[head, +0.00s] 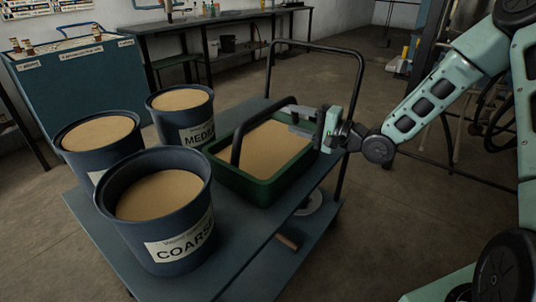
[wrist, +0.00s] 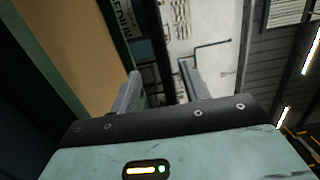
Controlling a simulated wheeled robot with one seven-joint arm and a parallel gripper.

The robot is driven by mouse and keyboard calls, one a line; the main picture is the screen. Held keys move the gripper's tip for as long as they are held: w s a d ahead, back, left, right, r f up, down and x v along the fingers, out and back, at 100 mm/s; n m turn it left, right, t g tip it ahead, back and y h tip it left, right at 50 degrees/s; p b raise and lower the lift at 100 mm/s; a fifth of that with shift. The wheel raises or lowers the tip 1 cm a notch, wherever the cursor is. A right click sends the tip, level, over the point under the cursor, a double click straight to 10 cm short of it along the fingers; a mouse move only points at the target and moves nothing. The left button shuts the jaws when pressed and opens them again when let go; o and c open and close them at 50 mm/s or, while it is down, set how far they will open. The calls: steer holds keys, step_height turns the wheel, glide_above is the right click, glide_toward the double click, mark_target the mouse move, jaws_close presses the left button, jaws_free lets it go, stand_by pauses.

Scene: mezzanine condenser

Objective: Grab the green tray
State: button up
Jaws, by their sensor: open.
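The green tray (head: 247,185) is a deep rectangular box filled with tan grains, standing on the blue cart. A dark handle (head: 240,138) arches over it. My gripper (head: 293,120) is open at the tray's far right side, over the rim and close to the handle. In the wrist view, the tray's green rim (wrist: 46,55) runs along the left, beside the open fingers (wrist: 160,88). A dark bar shows beyond the fingers there; I cannot tell whether it lies between them. Contact with the tray cannot be made out.
Dark buckets of grain stand left of the tray: the COARSE bucket (head: 163,225), the MEDIUM bucket (head: 182,115) and another bucket (head: 100,150). The blue cart (head: 255,235) has a tall black push handle (head: 361,80) at the back right. Open floor lies at the front right.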

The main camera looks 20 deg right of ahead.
mark_target(273, 110)
steer(key=b+x, duration=0.1)
steer(key=x, duration=0.8)
steer(key=shift+w, duration=0.3)
jaws_close()
stand_by(1.0)
steer(key=shift+r, duration=0.25)
